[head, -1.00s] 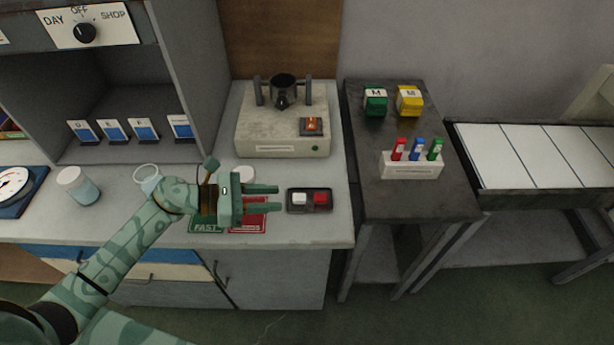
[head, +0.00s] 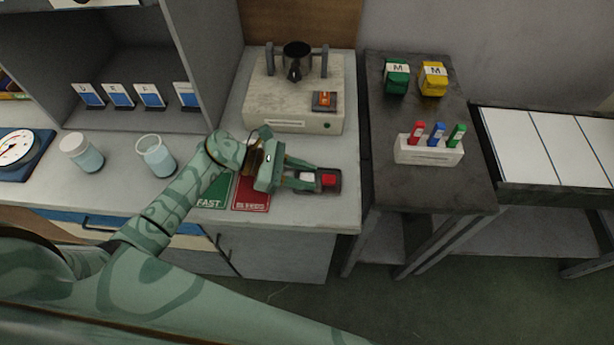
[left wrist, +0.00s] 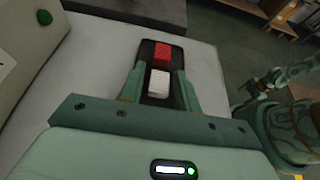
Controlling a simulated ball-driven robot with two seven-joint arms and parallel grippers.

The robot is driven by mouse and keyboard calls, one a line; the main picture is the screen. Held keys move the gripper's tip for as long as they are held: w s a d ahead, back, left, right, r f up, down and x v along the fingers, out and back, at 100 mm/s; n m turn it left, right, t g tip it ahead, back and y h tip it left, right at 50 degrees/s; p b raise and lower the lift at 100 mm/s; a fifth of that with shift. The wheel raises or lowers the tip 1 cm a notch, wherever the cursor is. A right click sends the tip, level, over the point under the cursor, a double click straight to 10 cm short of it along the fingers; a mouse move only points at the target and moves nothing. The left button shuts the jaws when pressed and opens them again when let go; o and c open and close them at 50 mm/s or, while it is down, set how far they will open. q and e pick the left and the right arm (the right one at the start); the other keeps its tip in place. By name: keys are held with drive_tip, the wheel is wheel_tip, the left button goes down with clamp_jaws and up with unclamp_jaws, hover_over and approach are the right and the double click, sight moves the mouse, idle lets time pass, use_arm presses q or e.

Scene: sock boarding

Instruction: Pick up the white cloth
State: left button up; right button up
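The white cloth (head: 307,177) is a small folded piece in a black tray (head: 337,188) on the grey counter, beside a red cloth (head: 329,180). In the left wrist view, the white cloth (left wrist: 160,88) is the nearer one and the red cloth (left wrist: 163,57) lies beyond it. My left gripper (head: 312,178) is open, with one finger on each side of the tray's near end. In the left wrist view the white cloth lies between my fingers (left wrist: 160,84); I cannot tell whether they touch anything. A patterned arm of mine shows at that view's right edge, its gripper unclear.
A grey machine (head: 293,110) stands behind the tray. Green (head: 215,190) and red (head: 251,192) mats lie under my left wrist. Two jars (head: 82,152) (head: 156,156) stand to the left.

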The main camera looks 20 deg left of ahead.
use_arm(q)
clamp_jaws()
